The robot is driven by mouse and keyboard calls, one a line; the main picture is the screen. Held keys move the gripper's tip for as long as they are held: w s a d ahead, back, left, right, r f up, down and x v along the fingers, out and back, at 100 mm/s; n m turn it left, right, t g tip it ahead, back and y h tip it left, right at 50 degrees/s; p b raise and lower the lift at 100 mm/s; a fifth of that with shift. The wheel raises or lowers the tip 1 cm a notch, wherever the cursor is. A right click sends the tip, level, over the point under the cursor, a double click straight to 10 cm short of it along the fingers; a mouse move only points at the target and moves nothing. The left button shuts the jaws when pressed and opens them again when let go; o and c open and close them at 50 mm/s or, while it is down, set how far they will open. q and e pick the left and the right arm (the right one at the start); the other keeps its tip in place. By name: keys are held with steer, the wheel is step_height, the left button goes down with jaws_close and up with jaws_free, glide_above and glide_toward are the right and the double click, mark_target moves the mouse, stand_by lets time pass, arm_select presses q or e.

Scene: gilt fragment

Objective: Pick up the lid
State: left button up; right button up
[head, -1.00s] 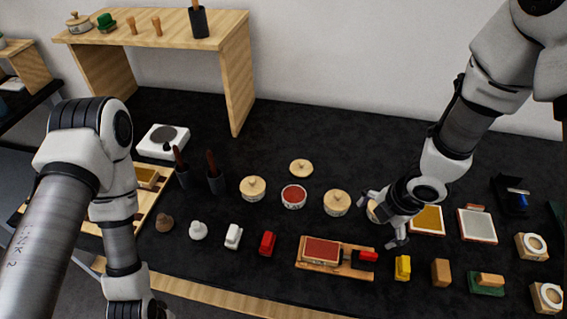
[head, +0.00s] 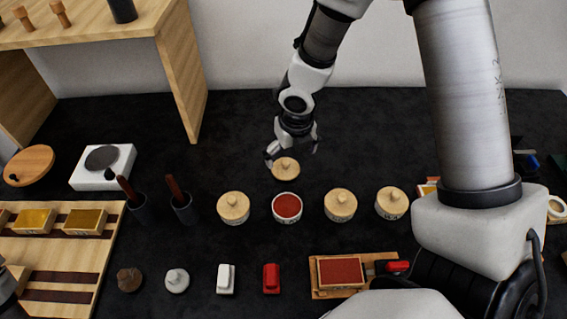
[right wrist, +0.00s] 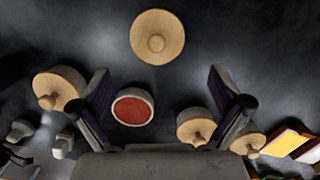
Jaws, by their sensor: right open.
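The loose lid (head: 285,165), a round pale wooden disc with a knob, lies on the dark tabletop just behind the uncovered jar of red paste (head: 287,207). My right gripper (head: 291,151) is open and empty, with its fingers close behind and above the lid in the head view. In the right wrist view, the lid (right wrist: 157,37) shows whole beyond the spread fingers of the right gripper (right wrist: 165,88), and the red jar (right wrist: 132,107) shows between them.
Lidded jars stand left (head: 233,207) and right (head: 340,204) of the red jar, with another lidded jar (head: 391,203) farther right. Two dark cups (head: 184,210) with handled tools stand to the left. The table behind the lid is clear.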

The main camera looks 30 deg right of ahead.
mark_target(286, 163)
steer(key=w+f, duration=0.1)
steer(key=f, duration=0.1)
steer(key=f+b, duration=0.1)
steer(key=w+f+b, duration=0.1)
steer(key=f, duration=0.1)
steer(key=shift+w+a+f, duration=0.15)
steer(key=shift+w+f, duration=0.15)
steer(key=shift+f, duration=0.1)
steer(key=shift+s+r, duration=0.25)
steer(key=c, duration=1.3)
arm_select(q)
steer(key=f, duration=0.3)
steer(key=shift+w+a, duration=0.15)
steer(key=shift+w, duration=0.15)
arm_select(e)
steer(key=shift+s, duration=0.1)
steer(key=shift+c, duration=1)
arm_select(q)
steer(key=shift+f, duration=0.1)
